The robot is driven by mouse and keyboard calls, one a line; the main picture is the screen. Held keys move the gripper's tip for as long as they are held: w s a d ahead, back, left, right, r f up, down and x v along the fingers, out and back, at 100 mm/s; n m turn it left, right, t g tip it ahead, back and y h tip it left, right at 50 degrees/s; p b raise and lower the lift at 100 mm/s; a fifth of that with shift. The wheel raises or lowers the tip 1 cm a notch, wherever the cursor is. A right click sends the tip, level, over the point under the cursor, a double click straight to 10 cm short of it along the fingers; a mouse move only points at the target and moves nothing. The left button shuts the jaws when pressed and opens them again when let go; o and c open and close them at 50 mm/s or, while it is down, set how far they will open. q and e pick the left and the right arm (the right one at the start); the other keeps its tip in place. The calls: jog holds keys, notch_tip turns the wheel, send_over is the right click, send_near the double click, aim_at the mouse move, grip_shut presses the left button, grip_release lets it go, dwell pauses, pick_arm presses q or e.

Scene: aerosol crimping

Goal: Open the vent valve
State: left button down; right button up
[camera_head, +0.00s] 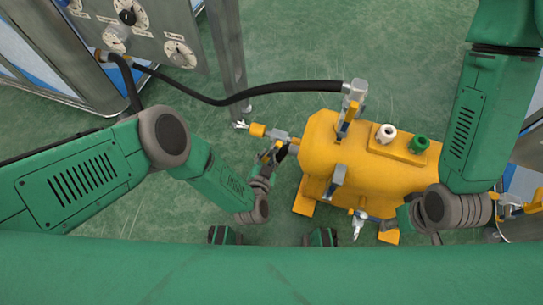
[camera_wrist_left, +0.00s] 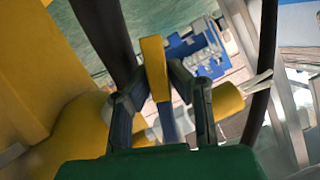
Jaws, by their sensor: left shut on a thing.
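A yellow tank (camera_head: 345,150) stands on the floor and carries several small valves. A metal valve (camera_head: 277,136) with a yellow end cap (camera_head: 257,130) sticks out of its left side. My left gripper (camera_head: 268,160) is at this valve. In the left wrist view its dark fingers (camera_wrist_left: 160,105) are shut on a flat yellow handle (camera_wrist_left: 155,65), and the yellow end cap (camera_wrist_left: 228,100) is just to the right. I cannot tell which valve is the vent valve. My right arm (camera_head: 480,125) hangs over the tank's right side, and I cannot make out its gripper.
A black hose (camera_head: 290,87) runs from the control panel (camera_head: 150,30) to a fitting (camera_head: 354,92) on the tank's top. White (camera_head: 386,133) and green (camera_head: 419,144) caps stand on top. Green floor is free behind the tank.

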pick_arm(q)
jog(key=shift+w+a+r+m+t+y, duration=0.2)
jog(key=shift+a+m+y, duration=0.15)
jog(key=shift+m, duration=0.2)
jog(key=shift+w+a+r+m+t+y, duration=0.1)
jog(key=shift+a+r+m+t+y, duration=0.15)
jog(key=shift+a+m, duration=0.25)
jog(key=c, duration=1.5)
grip_release()
